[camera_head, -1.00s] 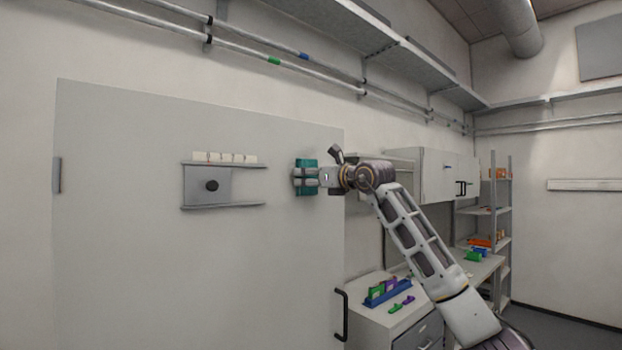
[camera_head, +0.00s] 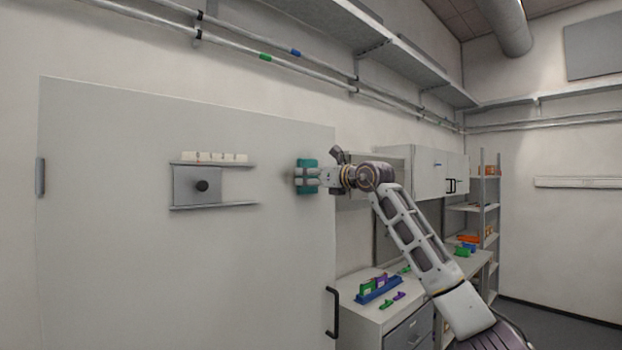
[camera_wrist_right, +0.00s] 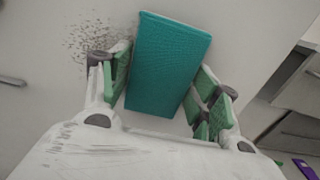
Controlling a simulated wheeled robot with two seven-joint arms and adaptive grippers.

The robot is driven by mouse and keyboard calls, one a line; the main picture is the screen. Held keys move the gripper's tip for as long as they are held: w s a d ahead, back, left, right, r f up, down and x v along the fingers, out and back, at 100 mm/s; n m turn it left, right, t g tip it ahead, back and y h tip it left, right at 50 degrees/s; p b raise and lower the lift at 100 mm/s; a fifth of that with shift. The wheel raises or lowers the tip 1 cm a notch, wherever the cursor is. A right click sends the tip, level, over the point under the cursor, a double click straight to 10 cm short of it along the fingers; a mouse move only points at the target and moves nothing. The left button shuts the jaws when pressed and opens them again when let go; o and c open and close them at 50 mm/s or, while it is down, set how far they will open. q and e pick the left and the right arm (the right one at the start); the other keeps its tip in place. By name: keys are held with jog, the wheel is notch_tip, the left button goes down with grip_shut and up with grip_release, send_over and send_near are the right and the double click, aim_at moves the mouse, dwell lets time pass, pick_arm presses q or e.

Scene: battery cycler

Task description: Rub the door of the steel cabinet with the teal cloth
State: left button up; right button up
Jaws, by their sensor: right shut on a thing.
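The steel cabinet door (camera_head: 250,260) is a broad pale grey panel filling the left and middle of the head view. My right gripper (camera_head: 301,179) is at its right part, near the right edge. It is shut on the teal cloth (camera_head: 308,164), which looks like a flat rectangular pad. In the right wrist view, the cloth (camera_wrist_right: 168,65) lies between the green-padded fingers of my right gripper (camera_wrist_right: 165,85), against or very close to the door surface. A dark speckled smudge (camera_wrist_right: 95,43) marks the door left of the cloth. My left gripper is not in view.
A grey fixture with a black knob (camera_head: 201,186) sits on the door, left of the gripper. A black handle (camera_head: 332,312) is at the door's lower right. A counter with a blue rack (camera_head: 378,291) stands to the right. Shelves and pipes run above.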

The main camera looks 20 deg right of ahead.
aim_at(295, 177)
jog(key=shift+w+d, duration=0.35)
jog(key=shift+d, duration=0.5)
jog(key=shift+w+d, duration=0.3)
jog(key=shift+d, duration=0.55)
jog(key=shift+a, duration=0.1)
jog(key=shift+s+a+b, duration=0.3)
jog(key=shift+a, duration=0.55)
jog(key=shift+s+a+b, duration=0.3)
jog(key=shift+a, duration=0.5)
jog(key=shift+a, duration=0.1)
jog(key=shift+s+a+b, duration=0.35)
jog(key=shift+a+b, duration=0.05)
jog(key=shift+a, duration=0.45)
jog(key=shift+s+a+b, duration=0.3)
jog(key=shift+a+b, duration=0.05)
jog(key=shift+a, duration=0.45)
